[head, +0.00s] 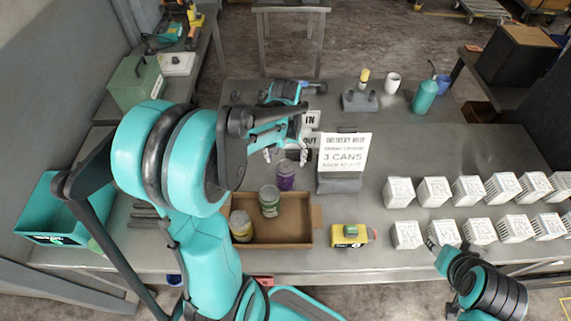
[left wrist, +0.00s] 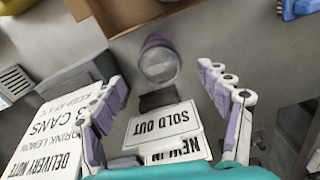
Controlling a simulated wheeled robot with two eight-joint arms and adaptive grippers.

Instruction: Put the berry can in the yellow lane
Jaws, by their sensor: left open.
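The berry can, as I take it, is the purple can (head: 286,174), upright on the table just behind the cardboard box (head: 283,243). In the left wrist view it (left wrist: 159,62) shows its grey lid, ahead of and between the fingers. My left gripper (head: 286,155) is open and empty, beside the can on its far side. It (left wrist: 160,82) shows both fingers spread wide, with nothing between them. My right gripper (head: 433,244) is partly seen near the front right white cartons; its fingers are too small to judge. I cannot make out a yellow lane.
A green can (head: 269,201) and a yellowish can (head: 241,226) stand in the box. A delivery note (head: 343,153) and the SOLD OUT sign (left wrist: 162,124) stand close to my left gripper. A yellow device (head: 350,236) sits right of the box. White cartons (head: 467,191) fill the right.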

